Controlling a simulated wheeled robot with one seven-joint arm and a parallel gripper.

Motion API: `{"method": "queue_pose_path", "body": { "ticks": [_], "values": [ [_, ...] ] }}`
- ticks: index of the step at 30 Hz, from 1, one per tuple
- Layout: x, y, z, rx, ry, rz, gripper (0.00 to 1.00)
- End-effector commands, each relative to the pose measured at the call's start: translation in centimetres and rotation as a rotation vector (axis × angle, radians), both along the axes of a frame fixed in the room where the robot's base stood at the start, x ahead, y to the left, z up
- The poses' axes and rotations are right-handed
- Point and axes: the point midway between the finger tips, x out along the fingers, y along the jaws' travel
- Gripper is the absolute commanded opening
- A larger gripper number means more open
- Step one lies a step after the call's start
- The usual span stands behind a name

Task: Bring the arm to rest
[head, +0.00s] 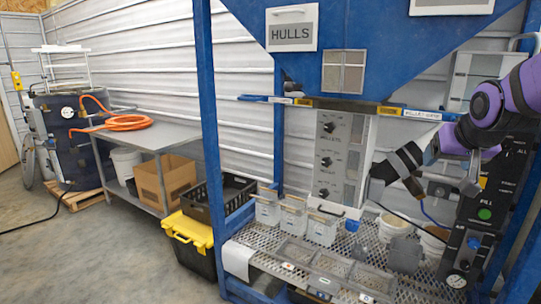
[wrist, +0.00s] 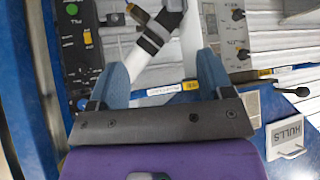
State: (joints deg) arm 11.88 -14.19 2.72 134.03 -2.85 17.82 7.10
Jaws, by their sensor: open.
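My gripper (wrist: 162,72) shows in the wrist view with its two blue fingers spread apart and nothing held between them. Beyond the fingers, a white pipe with a black band (wrist: 155,40) crosses the gap; I cannot tell whether anything touches it. In the head view my purple arm reaches in from the right, in front of the blue hopper frame, and its hand end is partly hidden among dark parts.
The blue hopper (head: 370,30) with a HULLS sign (head: 291,28) stands close by. A black control panel (head: 490,200) is at the right. White tubs (head: 323,226) stand on a mesh shelf (head: 265,240). The floor (head: 110,250) at front left is clear.

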Motion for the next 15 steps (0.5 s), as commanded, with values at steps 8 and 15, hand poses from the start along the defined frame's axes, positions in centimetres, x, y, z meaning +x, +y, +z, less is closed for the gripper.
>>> {"method": "queue_pose_path", "body": {
  "ticks": [8,15],
  "values": [
    [-9.9,4.1,1.5,-0.004,0.119,0.097,0.74],
    [-17.9,6.3,1.1,0.002,0.221,0.182,0.74]
  ]
}}
